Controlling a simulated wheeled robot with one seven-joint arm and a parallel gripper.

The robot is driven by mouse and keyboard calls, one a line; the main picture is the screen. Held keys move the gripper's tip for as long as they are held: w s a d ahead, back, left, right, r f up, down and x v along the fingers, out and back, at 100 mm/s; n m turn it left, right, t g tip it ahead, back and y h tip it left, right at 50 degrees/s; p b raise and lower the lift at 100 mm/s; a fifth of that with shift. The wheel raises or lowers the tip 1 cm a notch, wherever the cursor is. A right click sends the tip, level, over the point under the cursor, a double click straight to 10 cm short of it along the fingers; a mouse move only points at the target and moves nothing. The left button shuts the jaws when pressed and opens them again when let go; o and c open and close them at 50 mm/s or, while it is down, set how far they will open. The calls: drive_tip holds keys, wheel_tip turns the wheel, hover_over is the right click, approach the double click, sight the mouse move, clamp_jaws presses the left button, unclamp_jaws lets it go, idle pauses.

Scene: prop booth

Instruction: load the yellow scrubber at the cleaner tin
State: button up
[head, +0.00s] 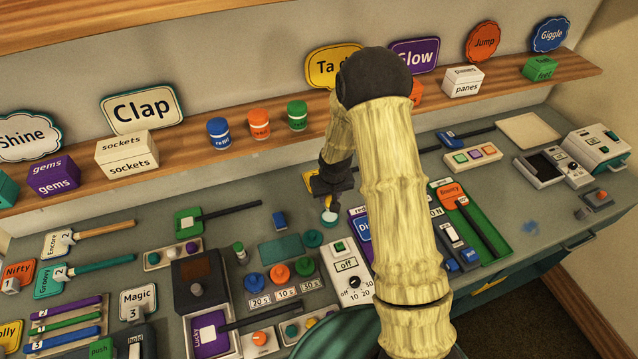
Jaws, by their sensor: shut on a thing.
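My gripper (328,190) is at the end of my arm, over the middle of the bench, pointing down. It is shut on a small dark-yellow thing, which I take to be the yellow scrubber (317,187); the jaws and my arm hide much of it. Just below is a small round teal tin (329,217) with a pale top, which looks like the cleaner tin. The held thing is right above this tin; I cannot tell whether they touch. A teal disc (312,238), perhaps a lid, lies beside the tin.
A shelf (225,141) behind holds blue (218,132), orange (259,125) and green (297,116) refill tins, boxes and signs. A teal mat (280,247), coloured timer knobs (279,274) and a control box (348,273) stand close in front. My arm hides part of the bench.

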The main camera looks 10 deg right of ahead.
drive_tip(key=shift+d+f, duration=0.1)
idle(0.3)
drive_tip(key=shift+s+b+x, duration=0.25)
drive_tip(key=shift+b+x, duration=0.45)
drive_tip(key=shift+x, duration=0.25)
drive_tip(key=shift+s+b+x, duration=0.2)
drive_tip(key=shift+b+x, duration=0.55)
drive_tip(key=shift+x, duration=0.2)
drive_tip(key=shift+s+b+x, duration=0.25)
drive_tip(key=shift+b+x, duration=0.45)
drive_tip(key=shift+x, duration=0.25)
drive_tip(key=shift+s+f+b, duration=0.15)
drive_tip(key=shift+f+b, duration=0.2)
drive_tip(key=shift+f, duration=0.2)
idle(0.4)
drive_tip(key=shift+w+r+p+v, duration=0.1)
drive_tip(key=shift+w+p+v, duration=0.2)
drive_tip(key=shift+p+v, duration=0.7)
drive_tip(key=shift+w+r+p+v, duration=0.1)
drive_tip(key=shift+w+p+v, duration=0.3)
drive_tip(key=shift+v, duration=0.95)
drive_tip(key=shift+w+p+v, duration=0.15)
drive_tip(key=shift+p+v, duration=0.8)
drive_tip(key=shift+v, duration=0.2)
drive_tip(key=shift+w, duration=0.1)
drive_tip(key=shift+f, duration=0.15)
